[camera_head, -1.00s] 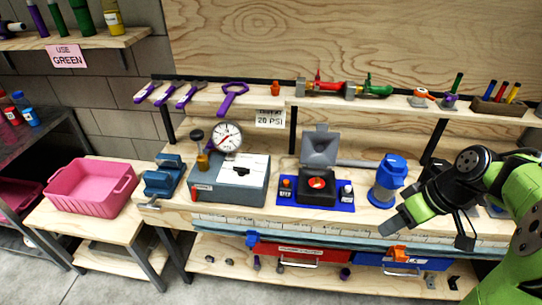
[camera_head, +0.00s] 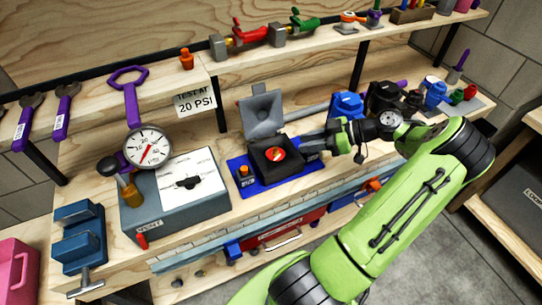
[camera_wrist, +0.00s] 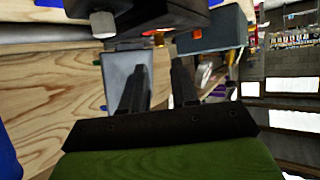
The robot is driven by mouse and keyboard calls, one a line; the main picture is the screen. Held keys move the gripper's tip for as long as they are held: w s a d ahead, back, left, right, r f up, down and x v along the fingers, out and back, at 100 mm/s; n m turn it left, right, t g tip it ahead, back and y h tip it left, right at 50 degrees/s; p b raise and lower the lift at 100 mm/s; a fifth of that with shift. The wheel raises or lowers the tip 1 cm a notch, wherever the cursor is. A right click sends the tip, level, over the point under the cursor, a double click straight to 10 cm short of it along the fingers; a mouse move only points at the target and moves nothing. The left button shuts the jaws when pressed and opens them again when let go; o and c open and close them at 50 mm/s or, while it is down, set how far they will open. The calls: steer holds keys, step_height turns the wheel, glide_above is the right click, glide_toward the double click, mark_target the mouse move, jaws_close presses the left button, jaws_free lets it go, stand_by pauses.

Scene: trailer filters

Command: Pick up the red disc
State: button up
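The red disc (camera_head: 276,154) lies inside an open black box (camera_head: 287,165) on a blue mat (camera_head: 240,177) on the workbench, with the box's grey lid (camera_head: 264,113) standing open behind it. My gripper (camera_head: 308,147) reaches in from the right, beside the box's right edge; I cannot tell if it touches the box. In the wrist view my gripper (camera_wrist: 158,72) has two dark fingers with a gap between them and nothing clearly held. I cannot make out the disc in the wrist view.
A grey test box (camera_head: 178,192) with a pressure gauge (camera_head: 147,147) stands left of the mat, and a blue vise (camera_head: 79,235) farther left. A blue device (camera_head: 346,105) stands behind my wrist. The shelf above holds red and green valves (camera_head: 250,36).

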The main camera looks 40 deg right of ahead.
mark_target(280, 154)
steer(key=b+x, duration=0.2)
steer(key=x, duration=0.7)
jaws_close()
